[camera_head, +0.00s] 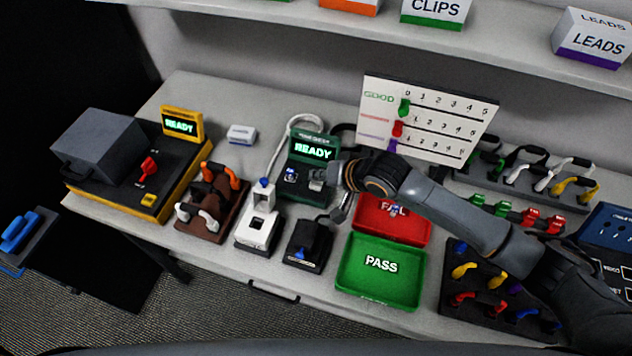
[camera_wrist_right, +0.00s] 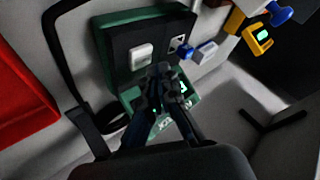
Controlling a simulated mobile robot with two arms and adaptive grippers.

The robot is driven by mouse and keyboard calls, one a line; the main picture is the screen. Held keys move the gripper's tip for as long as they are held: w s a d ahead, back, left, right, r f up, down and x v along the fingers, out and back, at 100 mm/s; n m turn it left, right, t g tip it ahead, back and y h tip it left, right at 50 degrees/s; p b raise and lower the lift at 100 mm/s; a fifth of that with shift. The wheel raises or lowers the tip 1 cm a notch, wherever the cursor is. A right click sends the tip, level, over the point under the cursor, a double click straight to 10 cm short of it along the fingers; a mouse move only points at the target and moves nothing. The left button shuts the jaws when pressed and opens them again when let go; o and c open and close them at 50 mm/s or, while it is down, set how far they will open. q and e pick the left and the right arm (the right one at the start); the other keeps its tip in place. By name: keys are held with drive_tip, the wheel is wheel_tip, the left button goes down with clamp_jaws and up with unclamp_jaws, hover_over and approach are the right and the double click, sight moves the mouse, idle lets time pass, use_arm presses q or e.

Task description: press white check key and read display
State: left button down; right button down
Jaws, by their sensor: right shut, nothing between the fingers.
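The green tester (camera_head: 302,190) stands at the middle of the bench. Its raised display (camera_head: 313,152) reads READY in green letters. In the wrist view the white key (camera_wrist_right: 142,56) sits on the tester's dark top face, and the display (camera_wrist_right: 180,98) is partly covered by my fingers. My right gripper (camera_head: 332,178) reaches in from the right to the tester's right side. In the wrist view its shut, empty fingertips (camera_wrist_right: 164,72) lie close beside the white key; I cannot tell whether they touch it. My left gripper is not in view.
A blue plug (camera_head: 290,175) sits on the tester, left of my gripper. A red FAIL tray (camera_head: 420,229) and a green PASS tray (camera_head: 350,288) lie right and in front. A white device (camera_head: 258,230) and a black fixture (camera_head: 306,247) stand in front. A yellow-trimmed machine (camera_head: 170,200) reads READY at left.

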sight(319, 185)
drive_tip(key=shift+f, duration=0.15)
idle(0.4)
drive_tip(key=shift+f, duration=0.25)
drive_tip(key=shift+f, duration=0.45)
idle(0.8)
drive_tip(key=shift+r, duration=0.15)
drive_tip(key=shift+r+p, duration=0.7)
drive_tip(key=shift+p, duration=0.35)
drive_tip(key=shift+r, duration=0.1)
wheel_tip(319, 185, up, 5)
drive_tip(key=p, duration=0.5)
drive_tip(key=shift+p, duration=0.3)
